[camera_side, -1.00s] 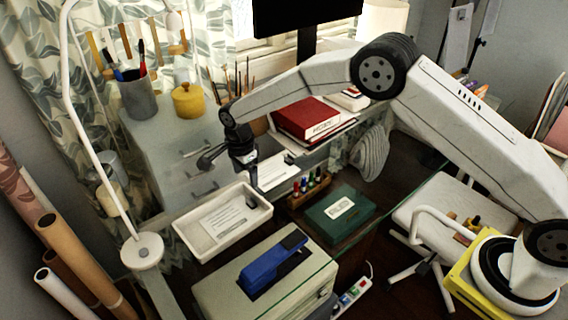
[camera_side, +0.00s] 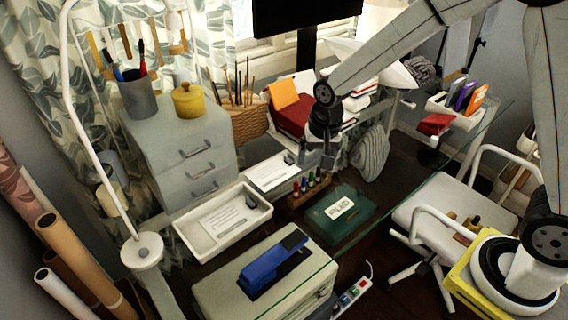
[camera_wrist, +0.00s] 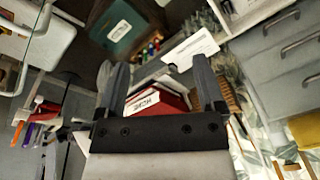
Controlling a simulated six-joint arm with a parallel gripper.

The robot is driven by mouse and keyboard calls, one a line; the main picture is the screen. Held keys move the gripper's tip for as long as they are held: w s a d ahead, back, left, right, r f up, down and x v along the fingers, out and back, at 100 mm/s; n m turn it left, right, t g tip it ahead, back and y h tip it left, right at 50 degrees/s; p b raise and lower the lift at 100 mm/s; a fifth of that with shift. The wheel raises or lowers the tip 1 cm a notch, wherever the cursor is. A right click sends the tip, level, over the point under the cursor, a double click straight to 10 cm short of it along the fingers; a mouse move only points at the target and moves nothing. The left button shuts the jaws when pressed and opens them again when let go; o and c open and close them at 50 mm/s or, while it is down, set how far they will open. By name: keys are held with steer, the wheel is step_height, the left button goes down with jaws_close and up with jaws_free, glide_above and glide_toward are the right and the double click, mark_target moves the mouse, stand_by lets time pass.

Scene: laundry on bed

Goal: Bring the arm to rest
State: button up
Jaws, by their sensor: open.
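My gripper (camera_side: 318,158) hangs in the air in front of the red book (camera_side: 288,118), with its fingers pointing down. In the wrist view my gripper (camera_wrist: 160,68) has its two fingers spread, with nothing held between them. The red book (camera_wrist: 158,103) shows behind and between the fingers there. My arm partly hides the book stack in the side view. Whether the fingers touch anything below cannot be seen clearly, but they appear clear of it.
A blue stapler (camera_side: 270,262) is in front. Grey drawers (camera_side: 190,150) stand left, a white chair (camera_side: 440,212) right.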

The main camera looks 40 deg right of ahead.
steer(key=s+d+n, duration=0.2)
steer(key=s+n, duration=0.1)
steer(key=s, duration=0.4)
steer(key=s+d+n+t, duration=0.1)
steer(key=s+d+n, duration=0.1)
steer(key=s, duration=0.5)
steer(key=shift+d+r+n, duration=0.15)
steer(key=shift+r+n, duration=0.15)
steer(key=shift+n, duration=0.5)
